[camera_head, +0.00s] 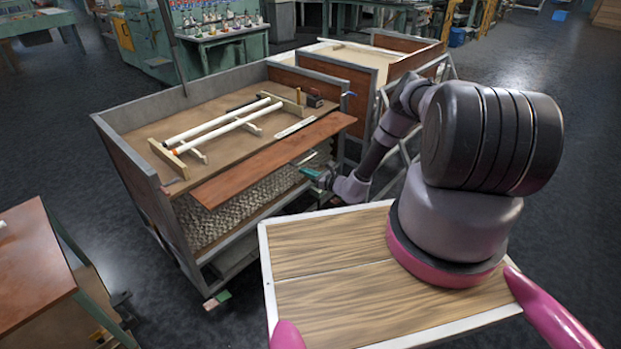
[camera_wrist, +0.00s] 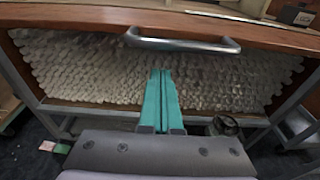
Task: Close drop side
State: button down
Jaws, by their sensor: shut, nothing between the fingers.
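The drop side (camera_head: 270,160) is a long reddish-brown wooden panel along the front of the grey-framed cart. It stands out from the cart's front, roughly level or slightly tilted; the exact angle is hard to tell. In the wrist view its edge (camera_wrist: 80,18) crosses the top, with a metal bar handle (camera_wrist: 180,43) on it. My gripper (camera_wrist: 162,72) has teal fingers pressed together and empty, with the tips appearing just below the handle; I cannot tell if they touch anything. In the head view my gripper (camera_head: 306,170) is small, below the panel's right part.
Stacked tube ends (camera_head: 245,200) fill the cart below the panel. White tubes (camera_head: 222,125) lie on wooden supports on the cart top. A second cart (camera_head: 360,55) stands behind, and a brown-topped table (camera_head: 30,265) is at left.

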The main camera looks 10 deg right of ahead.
jog(key=shift+s+r, duration=0.2)
jog(key=shift+r, duration=0.95)
jog(key=shift+r, duration=0.1)
